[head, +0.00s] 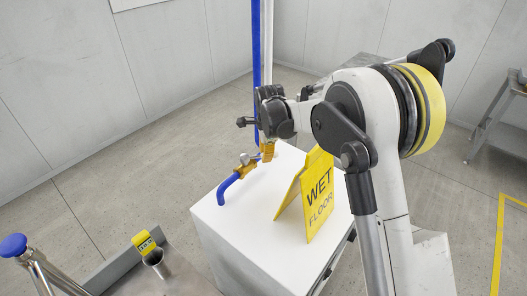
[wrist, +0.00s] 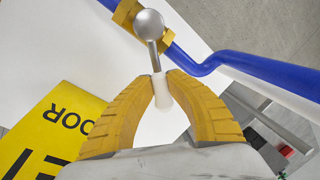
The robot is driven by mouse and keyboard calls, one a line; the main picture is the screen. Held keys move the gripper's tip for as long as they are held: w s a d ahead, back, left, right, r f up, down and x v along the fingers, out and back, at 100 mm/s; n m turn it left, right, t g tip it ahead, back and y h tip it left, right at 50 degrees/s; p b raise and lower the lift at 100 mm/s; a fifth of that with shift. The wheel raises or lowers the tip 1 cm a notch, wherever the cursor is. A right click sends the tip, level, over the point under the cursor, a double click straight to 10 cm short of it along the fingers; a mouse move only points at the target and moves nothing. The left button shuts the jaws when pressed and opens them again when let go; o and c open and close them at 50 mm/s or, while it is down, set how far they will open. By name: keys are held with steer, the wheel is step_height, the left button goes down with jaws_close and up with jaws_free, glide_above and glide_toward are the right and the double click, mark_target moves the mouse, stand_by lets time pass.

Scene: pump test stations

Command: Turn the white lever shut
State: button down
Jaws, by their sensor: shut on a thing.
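The white lever (wrist: 163,98) shows in the wrist view, with a silver metal ball and stem (wrist: 149,26) at its upper end. The ball lies in front of a yellow valve body (wrist: 126,14) on a blue pipe (wrist: 270,68). My gripper (wrist: 160,78) is shut on the white lever, with one yellow ribbed finger on each side of it. In the head view my gripper (head: 267,152) is beside the yellow valve (head: 245,160) on the blue pipe (head: 228,184). The white part of the lever is hidden or too small to make out there.
A yellow wet floor sign (head: 319,192) stands on the white box (head: 250,235), right of the pipe and close under my arm. A metal bench (head: 185,278) with a yellow tag (head: 144,240) is at the lower left. Grey floor is clear at left.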

steer(key=s+a+m+h, duration=0.1)
steer(key=s+m, duration=0.5)
steer(key=m, duration=0.4)
steer(key=shift+a+h, duration=0.25)
steer(key=shift+h, duration=0.15)
steer(key=c, duration=1.3)
jaws_free()
steer(key=shift+f, duration=0.1)
